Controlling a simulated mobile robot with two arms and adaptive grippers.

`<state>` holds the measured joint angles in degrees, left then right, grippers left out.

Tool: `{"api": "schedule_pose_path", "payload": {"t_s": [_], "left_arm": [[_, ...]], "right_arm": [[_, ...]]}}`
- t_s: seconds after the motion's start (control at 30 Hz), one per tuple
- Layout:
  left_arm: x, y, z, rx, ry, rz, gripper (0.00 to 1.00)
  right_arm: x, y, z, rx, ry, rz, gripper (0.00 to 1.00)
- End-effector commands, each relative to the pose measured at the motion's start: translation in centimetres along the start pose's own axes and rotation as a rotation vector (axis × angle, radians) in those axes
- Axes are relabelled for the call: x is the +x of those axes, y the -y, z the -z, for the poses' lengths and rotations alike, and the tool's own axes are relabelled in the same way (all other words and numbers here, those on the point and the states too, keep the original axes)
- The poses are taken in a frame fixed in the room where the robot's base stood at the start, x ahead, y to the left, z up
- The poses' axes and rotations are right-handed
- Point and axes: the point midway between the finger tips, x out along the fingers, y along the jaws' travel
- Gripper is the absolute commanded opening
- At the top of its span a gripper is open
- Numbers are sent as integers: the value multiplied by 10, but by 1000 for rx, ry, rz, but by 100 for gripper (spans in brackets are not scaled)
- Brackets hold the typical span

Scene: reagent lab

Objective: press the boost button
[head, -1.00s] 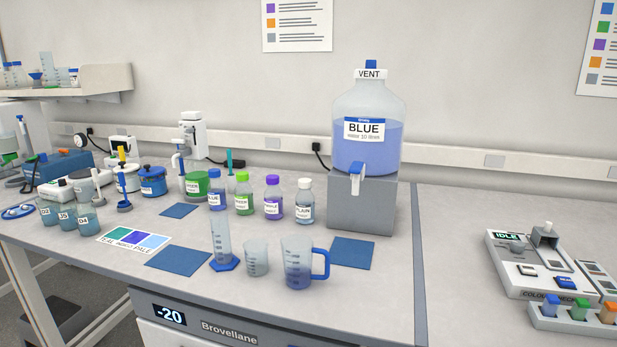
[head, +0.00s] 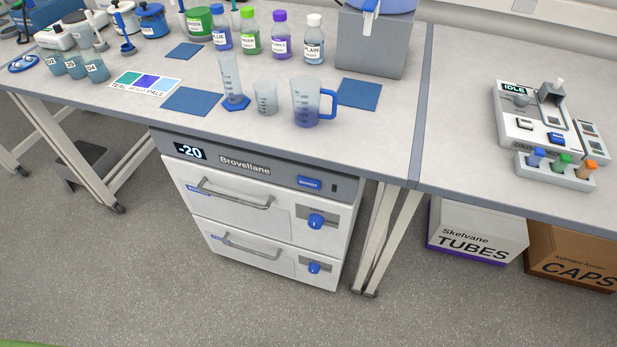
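The blue boost button (head: 309,184) sits on the grey top panel of the Brovellane freezer (head: 265,215), right of the brand name, in the head view. Its small white label is hard to read at this size. The panel's display (head: 190,151) reads -20. The freezer stands under the bench and has two white drawers with grey bar handles and blue knobs. Both drawers look shut. Nothing covers the button. Neither of my grippers shows in the view.
The bench (head: 390,150) overhangs above the freezer. A blue-handled jug (head: 306,103) and a measuring cylinder (head: 232,80) stand near its front edge. Boxes of tubes (head: 477,236) and caps (head: 570,257) sit on the floor at right. The floor before the freezer is clear.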

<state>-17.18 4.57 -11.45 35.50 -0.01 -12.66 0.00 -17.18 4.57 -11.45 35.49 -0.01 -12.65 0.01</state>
Motion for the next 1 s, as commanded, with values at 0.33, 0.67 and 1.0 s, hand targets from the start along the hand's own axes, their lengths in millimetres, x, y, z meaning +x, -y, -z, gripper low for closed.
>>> {"api": "schedule_pose_path", "payload": {"t_s": [0.33, 0.67, 1.0], "left_arm": [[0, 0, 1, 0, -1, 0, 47], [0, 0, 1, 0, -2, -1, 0], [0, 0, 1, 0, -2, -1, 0]], "right_arm": [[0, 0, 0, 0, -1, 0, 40], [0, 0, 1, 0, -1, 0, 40], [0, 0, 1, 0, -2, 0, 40]]}}
